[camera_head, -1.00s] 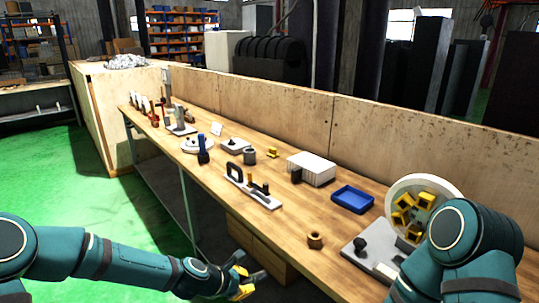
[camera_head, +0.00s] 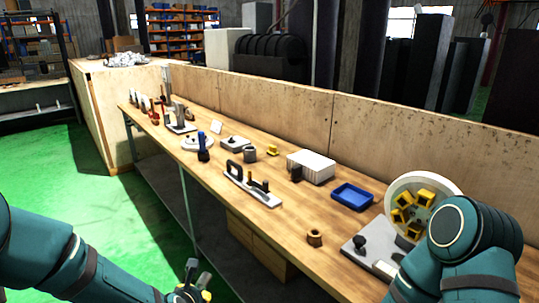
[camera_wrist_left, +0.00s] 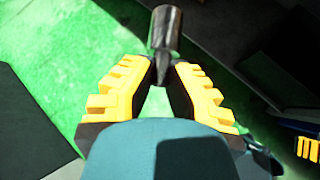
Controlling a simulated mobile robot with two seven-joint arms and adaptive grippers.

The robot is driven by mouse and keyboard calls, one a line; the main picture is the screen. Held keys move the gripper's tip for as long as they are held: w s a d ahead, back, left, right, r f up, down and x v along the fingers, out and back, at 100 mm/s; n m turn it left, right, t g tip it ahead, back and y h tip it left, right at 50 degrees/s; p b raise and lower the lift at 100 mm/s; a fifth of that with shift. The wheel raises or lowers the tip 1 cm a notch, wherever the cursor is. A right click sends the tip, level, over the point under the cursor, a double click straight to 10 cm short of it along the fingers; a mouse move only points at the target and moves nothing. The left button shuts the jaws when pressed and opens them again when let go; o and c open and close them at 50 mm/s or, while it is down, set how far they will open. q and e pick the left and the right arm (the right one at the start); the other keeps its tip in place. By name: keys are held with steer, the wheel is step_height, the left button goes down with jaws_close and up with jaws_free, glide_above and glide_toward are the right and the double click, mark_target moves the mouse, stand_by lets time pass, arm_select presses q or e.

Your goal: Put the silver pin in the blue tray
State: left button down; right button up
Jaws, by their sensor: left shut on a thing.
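The silver pin (camera_wrist_left: 166,30) is a shiny metal cylinder with a narrower dark end, seen in the left wrist view. My left gripper (camera_wrist_left: 163,76) is shut on its narrow end, and the thick end sticks out beyond the yellow-padded fingers. The blue tray (camera_head: 352,196) lies empty on the bench, right of the middle. My right arm shows at the right; its gripper is out of view.
The wooden bench (camera_head: 280,222) holds a white box (camera_head: 311,167), a brown ring (camera_head: 314,238), a grey-black fixture (camera_head: 247,187) and a round chuck with yellow jaws (camera_head: 424,204) right of the tray. A wooden panel (camera_head: 385,130) stands behind. Bare bench lies in front of the tray.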

arm_select(q)
steer(key=shift+s+r, duration=0.1)
steer(key=shift+s, duration=0.25)
